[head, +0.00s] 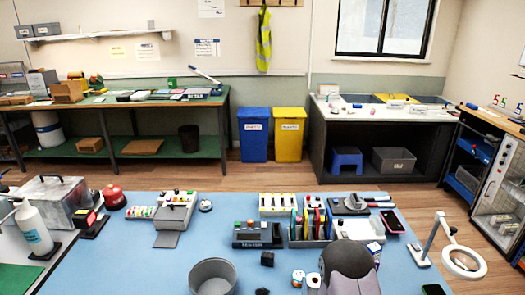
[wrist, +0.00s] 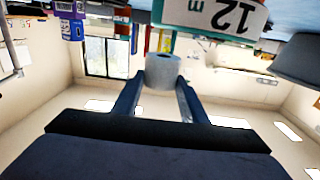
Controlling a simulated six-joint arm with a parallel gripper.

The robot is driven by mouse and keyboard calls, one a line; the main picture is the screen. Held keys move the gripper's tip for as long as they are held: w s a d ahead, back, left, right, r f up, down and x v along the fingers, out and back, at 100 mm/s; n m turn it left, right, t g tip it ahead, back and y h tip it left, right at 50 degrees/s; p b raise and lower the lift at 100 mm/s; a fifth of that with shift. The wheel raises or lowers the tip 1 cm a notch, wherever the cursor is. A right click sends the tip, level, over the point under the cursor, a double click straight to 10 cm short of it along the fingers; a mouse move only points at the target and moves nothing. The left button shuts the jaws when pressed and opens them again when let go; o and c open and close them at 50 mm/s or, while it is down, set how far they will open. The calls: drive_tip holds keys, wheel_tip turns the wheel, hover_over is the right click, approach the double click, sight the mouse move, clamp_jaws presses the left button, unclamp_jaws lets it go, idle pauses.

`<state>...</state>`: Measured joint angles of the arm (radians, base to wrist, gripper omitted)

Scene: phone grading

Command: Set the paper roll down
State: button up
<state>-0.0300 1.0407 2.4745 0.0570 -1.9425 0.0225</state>
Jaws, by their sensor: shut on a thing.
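The paper roll (wrist: 162,70) is a pale grey-white cylinder in the wrist view, between the two dark blue fingers of my gripper (wrist: 160,78). The fingers are shut on its sides. The wrist view is upside down, with the blue table along its top edge. I cannot tell whether the roll touches the table. In the head view my dark wrist covers the fingers at the bottom right of the centre. Small white rolls (head: 298,278) show just left of it, and I cannot tell whether one is the held roll.
A grey round bin (head: 213,278) stands at the table's front, with small black blocks to its right. A rack of coloured upright pieces (head: 312,222) stands behind my wrist. A magnifier lamp (head: 464,262) is at the right. The blue mat (head: 130,262) is clear on the left.

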drive_tip(key=shift+s+f, duration=0.1)
drive_tip(key=shift+s, duration=0.25)
drive_tip(key=s+d+r+m+h+b, duration=0.15)
drive_tip(key=d+b, duration=0.25)
drive_tip(key=d, duration=0.8)
drive_tip(key=s+d+r+m+h+b, duration=0.15)
drive_tip(key=d+b, duration=0.25)
drive_tip(key=d, duration=0.9)
drive_tip(key=shift+n, duration=0.5)
drive_tip(key=shift+a+f, duration=0.2)
drive_tip(key=shift+f, duration=2.8)
drive_tip(key=shift+f, duration=2.1)
